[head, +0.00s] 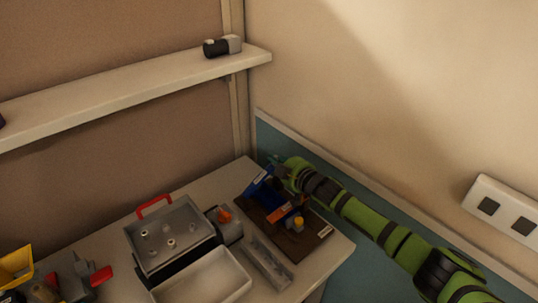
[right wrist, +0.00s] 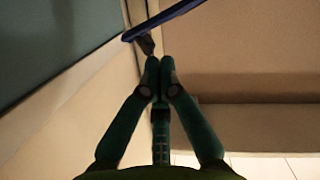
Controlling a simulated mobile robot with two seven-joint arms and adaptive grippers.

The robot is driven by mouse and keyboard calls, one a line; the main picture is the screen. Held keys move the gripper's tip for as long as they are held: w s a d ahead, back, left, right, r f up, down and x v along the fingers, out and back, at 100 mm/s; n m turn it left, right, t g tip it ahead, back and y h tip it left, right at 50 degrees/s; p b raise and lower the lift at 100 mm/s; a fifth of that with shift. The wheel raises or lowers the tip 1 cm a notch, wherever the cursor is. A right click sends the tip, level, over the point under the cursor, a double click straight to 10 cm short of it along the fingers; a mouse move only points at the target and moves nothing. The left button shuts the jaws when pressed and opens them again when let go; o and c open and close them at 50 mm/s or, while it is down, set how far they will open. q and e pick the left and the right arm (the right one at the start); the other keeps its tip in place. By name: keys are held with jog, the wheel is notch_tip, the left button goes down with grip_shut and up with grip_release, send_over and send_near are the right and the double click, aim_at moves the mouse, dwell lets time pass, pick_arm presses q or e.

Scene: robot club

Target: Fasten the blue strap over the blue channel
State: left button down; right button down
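A dark brown board (head: 312,247) lies on the table and carries blue and orange parts. A blue channel-like part (head: 258,186) stands at its back left; which piece is the strap is unclear at this size. My right gripper (head: 279,167) is at the back edge of the board, beside the top of the blue part. In the right wrist view my right gripper's fingertips (right wrist: 160,63) are together. A long blue bar (right wrist: 165,19), perhaps the strap, crosses just beyond them, with a dark piece near the tips. I cannot see anything held between them. My left gripper is out of view.
A grey case (head: 170,238) with a red handle and an open tray (head: 205,278) stand left of the board. The wall (head: 390,100) is close behind my right arm. A shelf (head: 130,92) hangs above.

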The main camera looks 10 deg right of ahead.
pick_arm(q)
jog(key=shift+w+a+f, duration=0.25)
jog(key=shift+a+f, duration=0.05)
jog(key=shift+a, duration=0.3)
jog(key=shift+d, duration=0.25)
